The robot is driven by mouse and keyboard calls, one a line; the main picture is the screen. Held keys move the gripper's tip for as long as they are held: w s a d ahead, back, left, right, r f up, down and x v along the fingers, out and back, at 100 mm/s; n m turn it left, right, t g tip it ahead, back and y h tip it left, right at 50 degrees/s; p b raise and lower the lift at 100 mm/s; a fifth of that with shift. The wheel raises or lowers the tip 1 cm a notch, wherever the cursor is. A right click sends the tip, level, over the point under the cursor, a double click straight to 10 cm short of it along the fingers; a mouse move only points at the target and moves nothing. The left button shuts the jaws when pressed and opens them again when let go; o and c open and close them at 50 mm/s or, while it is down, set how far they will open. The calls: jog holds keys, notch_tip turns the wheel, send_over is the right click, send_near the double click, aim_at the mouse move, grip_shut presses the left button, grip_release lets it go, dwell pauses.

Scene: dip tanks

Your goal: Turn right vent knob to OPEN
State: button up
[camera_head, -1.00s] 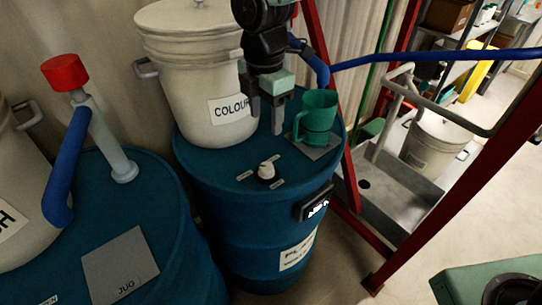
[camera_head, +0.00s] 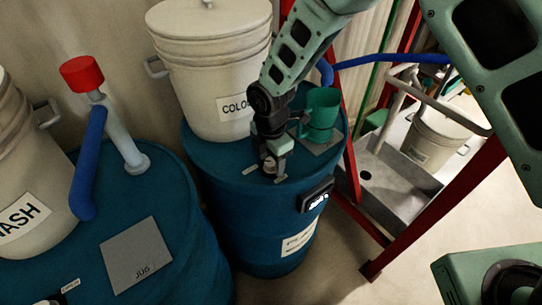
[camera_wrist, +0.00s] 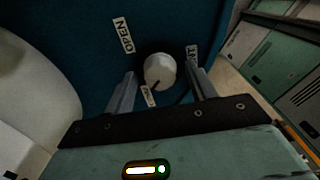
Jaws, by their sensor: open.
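The white round vent knob (camera_wrist: 159,70) is on the blue drum top, between my gripper's fingers in the wrist view. A dark mark on its lower edge points towards a small label (camera_wrist: 148,96), too small to read surely. The OPEN label (camera_wrist: 122,35) is up and left of the knob. A third label (camera_wrist: 192,52) is partly hidden at the right finger. My gripper (camera_wrist: 161,75) is open, one finger on each side of the knob, with gaps visible. In the head view, my gripper (camera_head: 271,172) points down over the drum (camera_head: 225,190) and mostly hides the knob.
A green jug (camera_head: 320,112) stands on a grey plate right behind my gripper. The COLOUR bucket (camera_head: 212,75) stands behind left. A black display box (camera_head: 316,195) is on the drum's front side. A red frame (camera_head: 430,215) stands right.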

jog(key=c, duration=1)
jog(key=shift+f+m, duration=0.1)
jog(key=shift+m, duration=0.2)
jog(key=m+b, duration=0.5)
jog(key=m, duration=0.3)
jog(key=shift+b, duration=0.35)
jog(key=m+b, duration=0.1)
jog(key=m, duration=0.3)
jog(key=shift+m+b, duration=0.3)
jog(key=shift+b, duration=0.1)
jog(key=m+b, duration=0.1)
jog(key=m, duration=0.3)
jog(key=shift+m, duration=0.3)
